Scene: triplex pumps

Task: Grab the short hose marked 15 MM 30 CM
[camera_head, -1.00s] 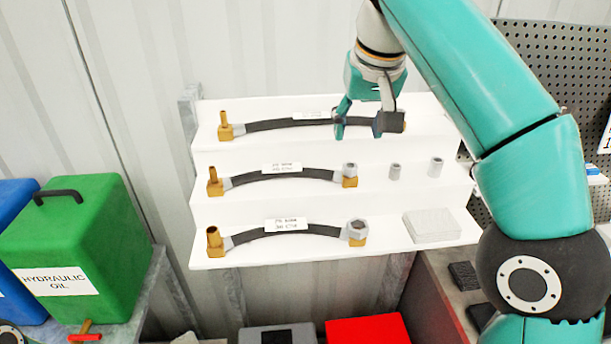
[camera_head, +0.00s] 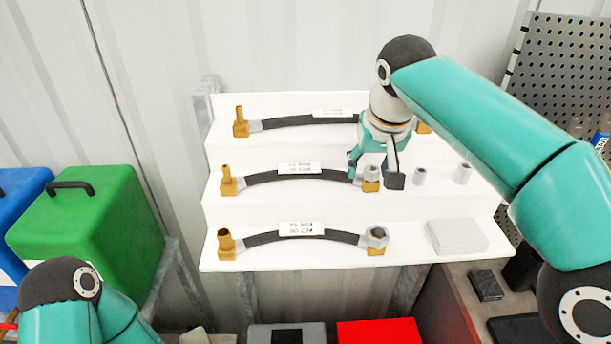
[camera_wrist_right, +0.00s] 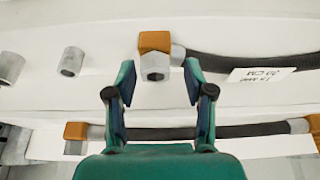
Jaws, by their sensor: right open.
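Three black hoses with brass end fittings and white labels lie on a white stepped rack: a top hose (camera_head: 300,121), a middle hose (camera_head: 290,175) and a bottom hose (camera_head: 295,237). The labels are too small to read surely in the head view. In the wrist view the middle hose's label (camera_wrist_right: 262,75) is upside down and hard to read. My right gripper (camera_head: 374,177) is open and empty at the middle hose's right end. In the wrist view its fingers (camera_wrist_right: 158,85) point at that end's brass and grey fitting (camera_wrist_right: 155,55), which shows between the tips.
Two grey sleeves (camera_head: 420,176) (camera_head: 463,173) stand right of the middle hose. A pale block (camera_head: 457,236) lies on the bottom step. A green box (camera_head: 95,220) stands left. My left arm shows at lower left, its gripper out of view. A pegboard (camera_head: 570,80) stands at right.

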